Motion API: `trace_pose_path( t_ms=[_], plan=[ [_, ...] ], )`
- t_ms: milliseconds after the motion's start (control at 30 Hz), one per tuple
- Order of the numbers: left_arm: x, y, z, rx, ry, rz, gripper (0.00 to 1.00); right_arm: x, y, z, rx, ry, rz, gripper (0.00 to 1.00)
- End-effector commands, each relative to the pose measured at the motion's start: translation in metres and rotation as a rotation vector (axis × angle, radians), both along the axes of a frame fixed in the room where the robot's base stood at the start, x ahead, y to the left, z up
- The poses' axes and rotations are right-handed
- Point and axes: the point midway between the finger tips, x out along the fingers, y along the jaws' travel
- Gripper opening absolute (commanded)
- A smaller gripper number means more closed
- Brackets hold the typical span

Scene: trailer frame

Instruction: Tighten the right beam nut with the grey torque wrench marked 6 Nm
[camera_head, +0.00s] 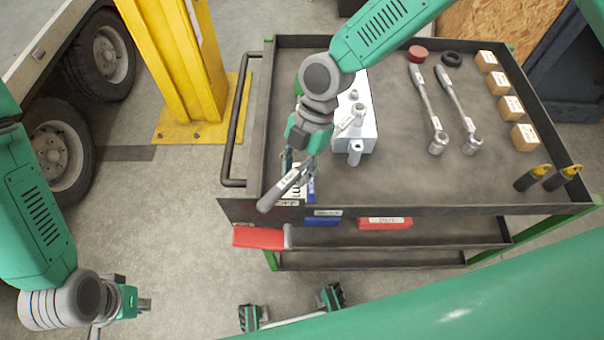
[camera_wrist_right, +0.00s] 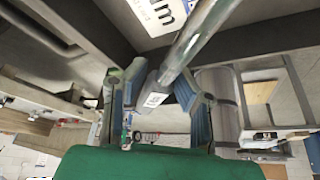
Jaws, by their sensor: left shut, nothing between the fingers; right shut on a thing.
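My right gripper (camera_head: 300,172) is shut on a grey torque wrench (camera_head: 272,201) over the front left of the cart. Its handle points down left, with a small label too small to read. The wrench (camera_wrist_right: 196,38) also passes between the blue fingers of my right gripper (camera_wrist_right: 158,100) in the right wrist view. Up right of the gripper is a white block (camera_head: 367,133) with metal posts or nuts; I cannot tell whether the wrench head touches one. My left gripper (camera_head: 143,305) is shut and empty over the floor at lower left.
Two more wrenches (camera_head: 424,92) (camera_head: 456,103) lie on the cart top (camera_head: 400,180). Small boxes (camera_head: 511,107) and black-yellow cylinders (camera_head: 533,177) stand along its right edge. A red item (camera_head: 259,237) is at the lower front. A yellow post (camera_head: 178,60) stands left of the cart.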

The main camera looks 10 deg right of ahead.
Motion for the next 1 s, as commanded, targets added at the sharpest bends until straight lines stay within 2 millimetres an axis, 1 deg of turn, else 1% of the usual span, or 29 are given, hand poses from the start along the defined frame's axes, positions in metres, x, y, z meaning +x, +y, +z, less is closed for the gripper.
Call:
trace_pose_path(
  t_ms=[33, 433, 800, 1000],
  plan=[
    [0.000, 0.000, -0.001, 0.000, 0.000, 0.000, 0.00, 0.008, 0.002, 0.001, 0.005, -0.013, -0.018, 0.00],
    [0.000, 0.000, -0.001, 0.000, 0.000, 0.000, 0.00, 0.013, 0.005, 0.002, 0.009, -0.018, -0.036, 0.00],
    [0.000, 0.000, -0.007, 0.000, 0.000, 0.000, 0.00, 0.037, 0.018, 0.003, 0.010, -0.021, -0.161, 0.00],
    [0.000, 0.000, -0.007, 0.000, 0.000, 0.000, 0.00, 0.040, 0.020, 0.004, 0.010, -0.020, -0.178, 0.00]
  ],
)
